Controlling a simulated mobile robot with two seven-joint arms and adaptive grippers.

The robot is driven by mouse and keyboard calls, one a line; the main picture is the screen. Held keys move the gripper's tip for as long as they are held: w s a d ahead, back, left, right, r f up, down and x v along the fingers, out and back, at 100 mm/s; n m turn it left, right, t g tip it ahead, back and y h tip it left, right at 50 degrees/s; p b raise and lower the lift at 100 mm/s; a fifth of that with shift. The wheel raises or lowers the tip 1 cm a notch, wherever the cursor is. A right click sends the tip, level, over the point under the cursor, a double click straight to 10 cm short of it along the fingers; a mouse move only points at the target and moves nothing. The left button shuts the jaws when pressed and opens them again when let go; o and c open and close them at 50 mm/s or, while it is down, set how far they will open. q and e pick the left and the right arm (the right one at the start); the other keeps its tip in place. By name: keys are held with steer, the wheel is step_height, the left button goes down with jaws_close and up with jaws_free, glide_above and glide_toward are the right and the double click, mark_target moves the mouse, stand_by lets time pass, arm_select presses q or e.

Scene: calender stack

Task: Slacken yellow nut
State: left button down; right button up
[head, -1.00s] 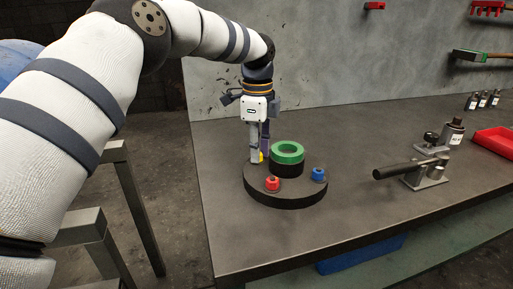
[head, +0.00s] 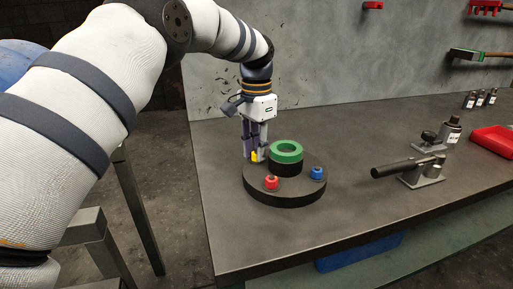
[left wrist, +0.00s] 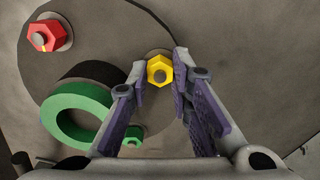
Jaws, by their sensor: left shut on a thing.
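The yellow nut (head: 255,156) is at the left back of the round dark flange (head: 285,199), partly hidden by my fingers in the head view. My left gripper (head: 257,159) points down and is shut on the nut. In the left wrist view the yellow hex nut (left wrist: 159,62) sits on a grey stud, between my left gripper's two fingertips (left wrist: 160,75), with one finger on each side. Whether the nut has risen on its stud cannot be told. My right gripper is not in view.
A green ring (head: 287,148) on a black hub stands close beside my fingers. A red nut (head: 271,183) and a blue nut (head: 317,174) are on the flange. A metal fixture with a handle (head: 412,170) and a red tray (head: 494,140) stand to the right. The front table is clear.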

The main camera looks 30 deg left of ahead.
arm_select(q)
steer(key=n, duration=0.4)
steer(key=shift+n, duration=0.3)
steer(key=n, duration=0.4)
steer(key=shift+n, duration=0.3)
steer(key=n, duration=0.4)
steer(key=shift+f, duration=0.1)
steer(key=shift+n, duration=2.4)
steer(key=c, duration=1.4)
jaws_free()
steer(key=shift+c, duration=0.2)
